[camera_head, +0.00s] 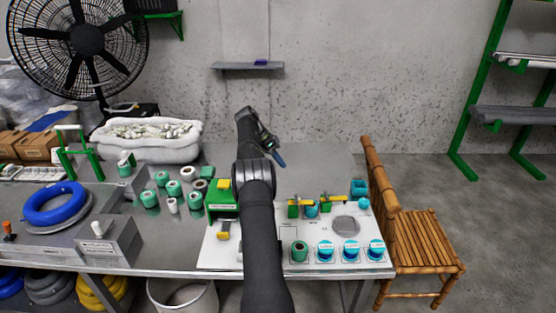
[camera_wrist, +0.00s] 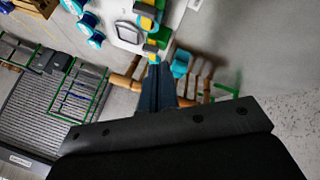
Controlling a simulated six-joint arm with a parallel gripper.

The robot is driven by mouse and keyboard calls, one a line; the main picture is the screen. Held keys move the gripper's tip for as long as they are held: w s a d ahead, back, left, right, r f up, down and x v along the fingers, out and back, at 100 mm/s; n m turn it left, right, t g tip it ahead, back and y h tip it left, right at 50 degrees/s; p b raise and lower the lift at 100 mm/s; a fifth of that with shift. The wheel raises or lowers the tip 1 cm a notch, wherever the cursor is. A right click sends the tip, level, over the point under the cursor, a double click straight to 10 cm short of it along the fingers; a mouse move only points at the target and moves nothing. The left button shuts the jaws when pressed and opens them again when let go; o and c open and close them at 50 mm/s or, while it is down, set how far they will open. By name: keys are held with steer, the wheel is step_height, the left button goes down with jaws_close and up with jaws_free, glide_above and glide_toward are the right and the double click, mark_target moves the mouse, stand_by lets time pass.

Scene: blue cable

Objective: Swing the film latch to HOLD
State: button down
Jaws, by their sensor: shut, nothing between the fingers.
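No part that I can tell for certain is the film latch, and I cannot read a HOLD mark. Yellow-topped green fixtures (camera_head: 294,207) stand on the white panel (camera_head: 222,257) in the head view. A yellow piece (camera_head: 223,235) and a green block with a yellow top (camera_head: 222,193) are at the panel's left. My gripper (camera_head: 280,161) is raised above and behind the panel, apart from these parts. In the wrist view its dark fingers (camera_wrist: 157,75) are shut and empty. A yellow-and-teal fixture (camera_wrist: 152,50) appears just past the fingertips; I cannot judge the gap. My arm hides part of the panel.
Green rolls (camera_head: 173,188) and a full white tub (camera_head: 147,139) are left of the panel. A blue ring (camera_head: 56,203) lies on the grey machine further left. A bamboo chair (camera_head: 428,240) stands right of the table.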

steer(key=shift+a+r, duration=0.4)
steer(key=shift+r, duration=0.1)
steer(key=shift+d+f, duration=0.1)
steer(key=x, duration=1.3)
steer(key=a+f+n+t, duration=0.1)
steer(key=n, duration=0.1)
steer(key=a+n+t, duration=0.2)
steer(key=n, duration=0.1)
steer(key=a+f+n+t, duration=0.1)
steer(key=n+t, duration=0.1)
steer(key=n, duration=0.1)
steer(key=shift+s+a+f, duration=0.15)
steer(key=shift+a+f, duration=0.05)
steer(key=shift+f, duration=0.15)
steer(key=shift+s+a+f+n+t+y, duration=0.15)
steer(key=shift+s+a+n+t+y, duration=0.2)
steer(key=shift+a+n, duration=0.35)
steer(key=shift+s+a+f+n+t+y, duration=0.25)
steer(key=shift+a+n+t+y, duration=0.15)
steer(key=shift+n, duration=0.4)
